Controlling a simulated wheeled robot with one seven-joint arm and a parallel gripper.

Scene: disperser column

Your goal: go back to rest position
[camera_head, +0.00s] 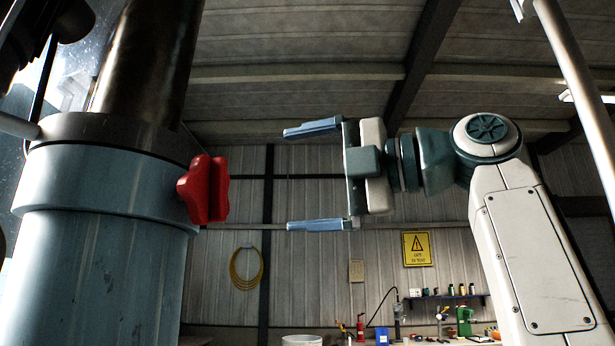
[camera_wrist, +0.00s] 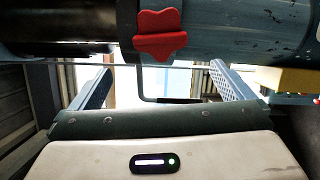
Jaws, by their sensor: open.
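My gripper (camera_head: 314,176) is open and empty in the head view, its two blue fingers spread one above the other and pointing left. It faces the red star-shaped knob (camera_head: 205,190) on the side of the blue column (camera_head: 100,215), with a clear gap between fingertips and knob. In the wrist view the fingers of my gripper (camera_wrist: 158,80) show left and right, and the red knob (camera_wrist: 160,36) is ahead between them at the top. The column (camera_wrist: 225,30) crosses the top of that view.
A dark metal cylinder (camera_head: 150,60) rises from the column top. A pale pole (camera_head: 585,85) is at the right. A workbench with a red extinguisher (camera_head: 360,327), bottles on a shelf (camera_head: 450,292) and a yellow warning sign (camera_head: 416,248) are far behind. The space around my gripper looks free.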

